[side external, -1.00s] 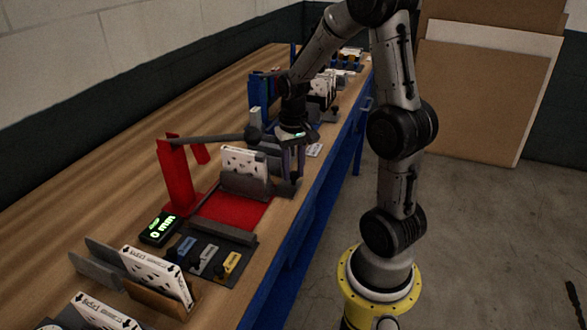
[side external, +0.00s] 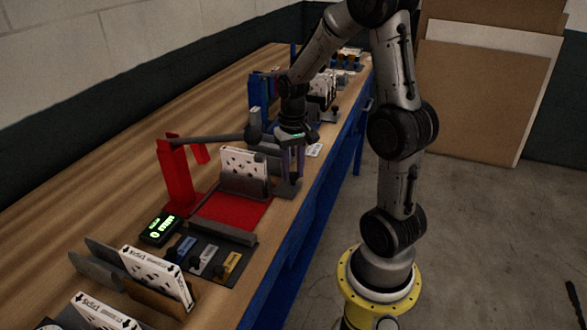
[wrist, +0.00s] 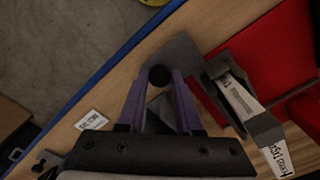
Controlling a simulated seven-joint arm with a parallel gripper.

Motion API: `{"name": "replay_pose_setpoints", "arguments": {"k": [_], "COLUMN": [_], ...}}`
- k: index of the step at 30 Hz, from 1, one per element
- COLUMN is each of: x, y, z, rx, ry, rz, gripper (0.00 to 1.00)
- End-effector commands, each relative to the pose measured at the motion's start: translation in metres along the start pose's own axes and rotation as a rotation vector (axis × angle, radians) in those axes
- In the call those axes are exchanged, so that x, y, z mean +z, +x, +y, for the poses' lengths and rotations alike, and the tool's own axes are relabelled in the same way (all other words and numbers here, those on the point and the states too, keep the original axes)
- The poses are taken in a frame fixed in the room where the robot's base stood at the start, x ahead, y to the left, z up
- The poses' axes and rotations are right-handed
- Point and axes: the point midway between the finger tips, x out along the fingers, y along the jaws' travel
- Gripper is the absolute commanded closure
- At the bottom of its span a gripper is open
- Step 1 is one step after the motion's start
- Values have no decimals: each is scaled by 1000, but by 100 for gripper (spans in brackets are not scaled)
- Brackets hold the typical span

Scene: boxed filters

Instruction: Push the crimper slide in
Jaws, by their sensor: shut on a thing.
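The red crimper (side external: 176,178) stands on the bench, with a long grey lever across its top and a red base (side external: 238,211). Its grey slide, seen as a flat plate in the wrist view (wrist: 181,54), carries a holder with a white printed filter box (side external: 243,168) upright in it. The box also shows in the wrist view (wrist: 240,98). My gripper (side external: 292,180) is low at the slide's bench-edge end. In the wrist view its two purple fingers are shut around the slide's round black knob (wrist: 159,76).
A black counter with green digits (side external: 160,228) and a dark panel with blue, grey and yellow tags (side external: 229,266) stand in front of the crimper. Another filter box (side external: 157,275) stands in a wooden holder nearer the camera. A blue machine (side external: 263,88) stands behind.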

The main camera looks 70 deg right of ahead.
Motion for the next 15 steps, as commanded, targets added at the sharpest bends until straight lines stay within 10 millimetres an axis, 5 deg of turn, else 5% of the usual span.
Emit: {"name": "replay_pose_setpoints", "arguments": {"k": [15], "x": [45], "y": [-2], "z": [-48], "rx": [-3], "ry": [-5], "rz": [6], "gripper": [100]}}
